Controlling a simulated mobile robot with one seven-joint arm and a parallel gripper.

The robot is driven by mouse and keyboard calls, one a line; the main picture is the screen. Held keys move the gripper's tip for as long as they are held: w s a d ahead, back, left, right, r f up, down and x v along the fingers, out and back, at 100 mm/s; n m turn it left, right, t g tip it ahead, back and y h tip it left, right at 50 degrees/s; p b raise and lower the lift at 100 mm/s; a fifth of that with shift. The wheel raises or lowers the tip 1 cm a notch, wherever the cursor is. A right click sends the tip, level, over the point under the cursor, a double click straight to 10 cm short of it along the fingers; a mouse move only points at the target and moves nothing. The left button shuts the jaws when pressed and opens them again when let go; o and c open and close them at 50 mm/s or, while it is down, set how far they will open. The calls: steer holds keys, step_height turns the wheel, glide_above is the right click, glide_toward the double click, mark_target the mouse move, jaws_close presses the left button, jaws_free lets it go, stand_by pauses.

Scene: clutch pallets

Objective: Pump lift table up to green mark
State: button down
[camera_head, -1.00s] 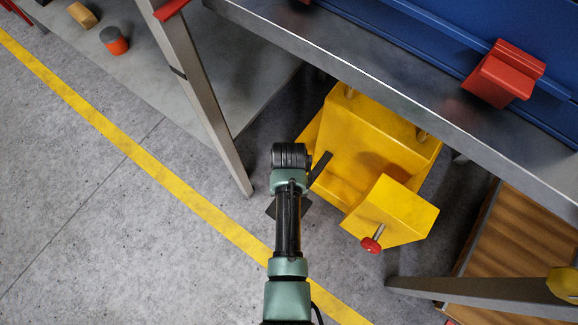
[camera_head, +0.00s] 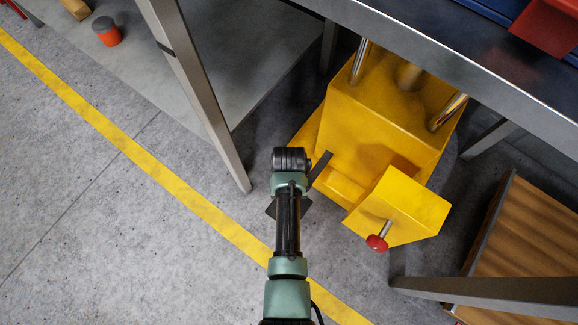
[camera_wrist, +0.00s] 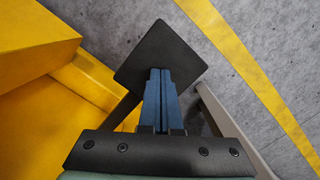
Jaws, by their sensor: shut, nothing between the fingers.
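The lift table has a yellow base (camera_head: 380,125) with shiny columns (camera_head: 447,112) rising from it to a grey steel top (camera_head: 440,45). A black pedal plate (camera_wrist: 160,57) on a dark lever (camera_head: 320,168) sticks out beside the base; my arm partly hides it in the head view. My gripper (camera_wrist: 160,72) is shut and empty, its blue fingertips over the pedal plate in the wrist view. I cannot tell whether they touch it. The arm hides the fingers in the head view. No green mark shows in any view.
A red knob (camera_head: 377,243) on a rod sticks out from the yellow block. Grey legs (camera_head: 205,105) stand left of the base. A wooden-topped unit (camera_head: 530,240) is at the right. An orange-and-black object (camera_head: 107,32) lies upper left. The floor left of the yellow line is clear.

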steer(key=shift+f+b, duration=0.3)
steer(key=shift+f, duration=0.6)
steer(key=shift+r, duration=0.15)
steer(key=shift+w+r, duration=0.3)
steer(key=shift+w, duration=0.55)
steer(key=shift+w+r, duration=0.3)
steer(key=shift+w, duration=0.5)
steer(key=shift+r, duration=0.1)
step_height(320, 180, up, 13)
steer(key=w+p, duration=0.1)
steer(key=p, duration=0.7)
